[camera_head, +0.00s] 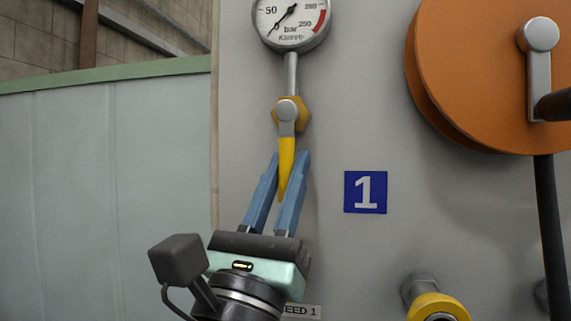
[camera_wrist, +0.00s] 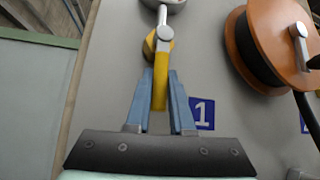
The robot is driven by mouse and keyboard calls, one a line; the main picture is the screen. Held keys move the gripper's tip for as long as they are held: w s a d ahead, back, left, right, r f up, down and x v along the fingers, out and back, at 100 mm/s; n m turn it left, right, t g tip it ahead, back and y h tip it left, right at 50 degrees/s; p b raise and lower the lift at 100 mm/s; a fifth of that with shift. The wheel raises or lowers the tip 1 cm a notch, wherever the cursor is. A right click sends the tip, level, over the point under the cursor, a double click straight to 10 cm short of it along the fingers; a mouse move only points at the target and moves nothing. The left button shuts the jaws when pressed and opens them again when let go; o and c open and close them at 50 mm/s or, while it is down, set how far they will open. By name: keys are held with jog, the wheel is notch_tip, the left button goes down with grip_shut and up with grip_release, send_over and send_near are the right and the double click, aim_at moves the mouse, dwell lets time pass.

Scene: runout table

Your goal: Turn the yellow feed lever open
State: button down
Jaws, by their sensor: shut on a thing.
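The yellow feed lever (camera_head: 286,165) hangs downward from a grey pivot on a brass-coloured valve body (camera_head: 290,110), below a pressure gauge (camera_head: 291,20). My gripper (camera_head: 290,158) comes from below. Its two blue fingers stand on either side of the lever and are shut on it. In the wrist view the lever (camera_wrist: 159,88) runs between the fingertips (camera_wrist: 160,78), with its lower end between the fingers. The gauge needle is at the lower-left of its dial.
A blue sign with a white 1 (camera_head: 365,192) is right of my gripper. A large orange reel (camera_head: 470,70) with a grey crank (camera_head: 539,70) fills the upper right. A yellow-ringed fitting (camera_head: 437,306) is lower right. A partly hidden label (camera_head: 303,311) is below my gripper.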

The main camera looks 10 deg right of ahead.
jog(key=shift+s+r, duration=0.1)
jog(key=shift+r, duration=0.05)
jog(key=c, duration=0.8)
grip_release()
jog(key=shift+s+a+f+b, duration=0.15)
jog(key=shift+f+b, duration=0.2)
jog(key=shift+f, duration=0.2)
jog(key=b+v, duration=0.6)
jog(key=v, duration=0.6)
